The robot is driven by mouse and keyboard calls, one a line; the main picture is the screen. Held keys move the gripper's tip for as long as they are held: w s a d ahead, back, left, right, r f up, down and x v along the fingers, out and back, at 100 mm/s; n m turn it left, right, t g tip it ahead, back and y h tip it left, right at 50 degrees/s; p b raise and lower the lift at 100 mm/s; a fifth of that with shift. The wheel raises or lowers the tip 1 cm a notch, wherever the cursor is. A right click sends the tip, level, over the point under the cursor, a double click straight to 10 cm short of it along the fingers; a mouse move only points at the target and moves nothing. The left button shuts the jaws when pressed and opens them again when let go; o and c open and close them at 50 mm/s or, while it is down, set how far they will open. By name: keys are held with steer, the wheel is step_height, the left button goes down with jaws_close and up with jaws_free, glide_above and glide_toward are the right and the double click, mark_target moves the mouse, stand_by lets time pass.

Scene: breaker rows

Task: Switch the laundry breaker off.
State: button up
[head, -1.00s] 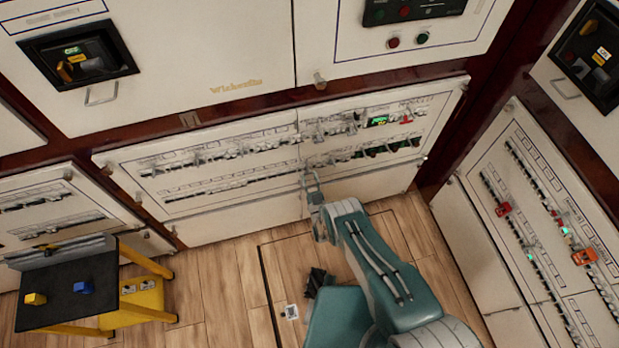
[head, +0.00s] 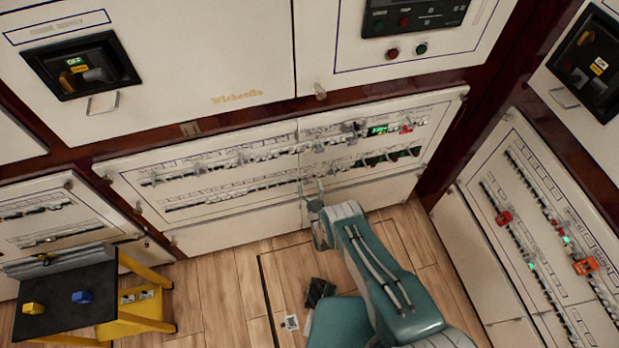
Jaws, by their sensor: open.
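The breaker panel (head: 230,226) is a wide white cabinet front in the middle of the head view. It carries an upper breaker row (head: 220,164) and a lower breaker row (head: 230,190), with small labels too fine to read, so I cannot tell which breaker is the laundry one. My gripper (head: 311,187) is open and empty, its fingers pointing up at the panel just below the lower row, near the seam between the panel's two halves. I cannot tell whether a fingertip touches a breaker.
A black-topped stand (head: 62,300) with yellow legs holds a yellow block (head: 33,308) and a blue block (head: 82,297) at lower left. Another breaker panel (head: 520,220) with red and orange devices stands on the right wall. Wooden floor (head: 225,300) is clear left of my arm.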

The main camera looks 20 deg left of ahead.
glide_toward(306, 160)
steer(key=x, duration=0.5)
steer(key=shift+w+a+r, duration=0.1)
steer(key=shift+w, duration=0.05)
stand_by(0.3)
